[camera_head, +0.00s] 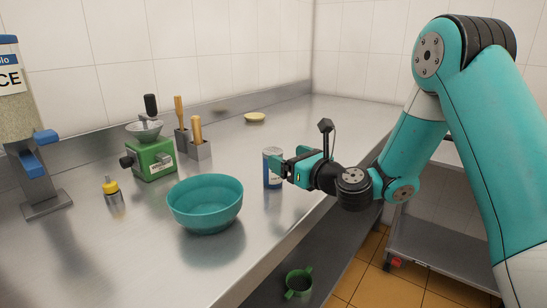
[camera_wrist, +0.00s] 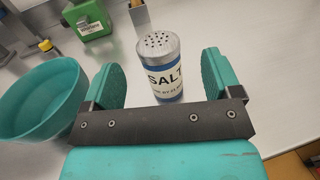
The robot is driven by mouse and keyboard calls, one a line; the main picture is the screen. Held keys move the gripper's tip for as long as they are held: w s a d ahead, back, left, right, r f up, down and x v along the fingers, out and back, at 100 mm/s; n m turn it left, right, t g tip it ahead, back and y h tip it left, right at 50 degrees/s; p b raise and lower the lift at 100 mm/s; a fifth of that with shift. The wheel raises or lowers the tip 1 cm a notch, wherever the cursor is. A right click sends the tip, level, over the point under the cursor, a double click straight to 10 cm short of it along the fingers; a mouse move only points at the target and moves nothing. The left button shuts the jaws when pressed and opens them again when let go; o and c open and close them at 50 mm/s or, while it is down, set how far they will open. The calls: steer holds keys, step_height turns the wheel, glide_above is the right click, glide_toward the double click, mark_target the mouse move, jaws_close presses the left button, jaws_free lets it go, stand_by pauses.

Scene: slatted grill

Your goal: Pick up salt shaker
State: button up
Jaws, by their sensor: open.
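The salt shaker (camera_head: 273,168) stands upright on the steel counter, right of the teal bowl. In the wrist view the salt shaker (camera_wrist: 161,72) shows its perforated metal top and a label reading SALT. My gripper (camera_head: 285,167) is at the shaker's right side in the head view. In the wrist view my gripper (camera_wrist: 160,80) is open, with one teal finger to each side of the shaker and a gap on both sides.
A teal bowl (camera_head: 205,205) stands close on the left. Farther back are a green grinder (camera_head: 152,160), utensil holders (camera_head: 199,150), a yellow-topped bottle (camera_head: 112,192) and a dispenser (camera_head: 22,120). The counter's front edge runs near my arm. Counter behind the shaker is clear.

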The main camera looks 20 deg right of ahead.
mark_target(273, 150)
steer(key=x, duration=0.2)
steer(key=p+x, duration=0.1)
steer(key=x, duration=0.1)
steer(key=p+x, duration=0.1)
steer(key=shift+w+a+f, duration=0.25)
steer(key=shift+w+a, duration=0.05)
steer(key=shift+a, duration=0.05)
steer(key=c, duration=1.1)
